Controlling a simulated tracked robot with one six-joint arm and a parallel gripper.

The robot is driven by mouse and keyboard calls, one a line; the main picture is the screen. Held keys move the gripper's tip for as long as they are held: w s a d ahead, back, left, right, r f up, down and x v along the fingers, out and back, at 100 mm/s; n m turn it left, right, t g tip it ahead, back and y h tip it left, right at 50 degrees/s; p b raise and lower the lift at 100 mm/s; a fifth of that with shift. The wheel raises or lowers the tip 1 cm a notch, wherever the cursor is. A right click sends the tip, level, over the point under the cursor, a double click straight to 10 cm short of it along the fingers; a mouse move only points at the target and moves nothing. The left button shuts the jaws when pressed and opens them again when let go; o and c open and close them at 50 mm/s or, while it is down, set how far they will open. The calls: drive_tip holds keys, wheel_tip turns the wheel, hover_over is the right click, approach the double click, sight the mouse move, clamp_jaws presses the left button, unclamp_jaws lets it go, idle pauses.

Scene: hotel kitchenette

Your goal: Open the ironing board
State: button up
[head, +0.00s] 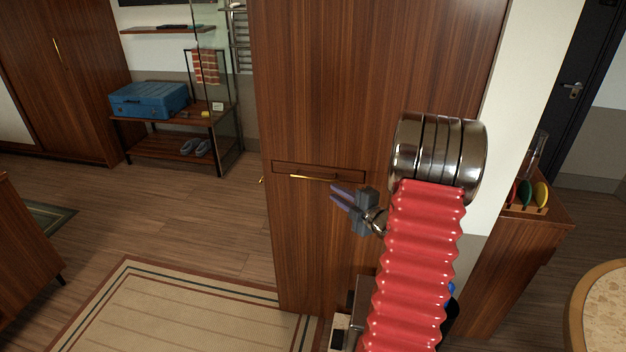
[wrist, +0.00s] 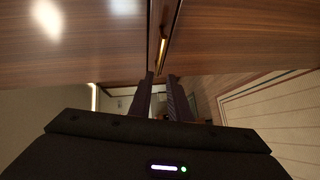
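A tall wooden panel (head: 330,90) stands in front of me, with a narrow framed recess across it. A thin brass handle (head: 313,178) lies level along this recess. The handle also shows in the wrist view (wrist: 162,52), just beyond the fingertips. No ironing board shows apart from this panel front. My gripper (head: 333,194) is just right of and below the handle, its fingers pointing left. In the wrist view my gripper (wrist: 161,76) has a gap between its two fingers, with nothing between them. The handle appears clear of the fingers.
A patterned rug (head: 185,310) lies on the floor at front left. A blue suitcase (head: 150,99) sits on a low rack further back. A wooden counter (head: 515,260) and a round table (head: 600,310) stand at the right. Open floor lies left of the panel.

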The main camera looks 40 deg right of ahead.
sight(315, 179)
drive_tip(key=x, duration=1.3)
drive_tip(key=shift+w, duration=0.4)
drive_tip(key=shift+c, duration=0.5)
clamp_jaws()
drive_tip(key=shift+f, duration=0.1)
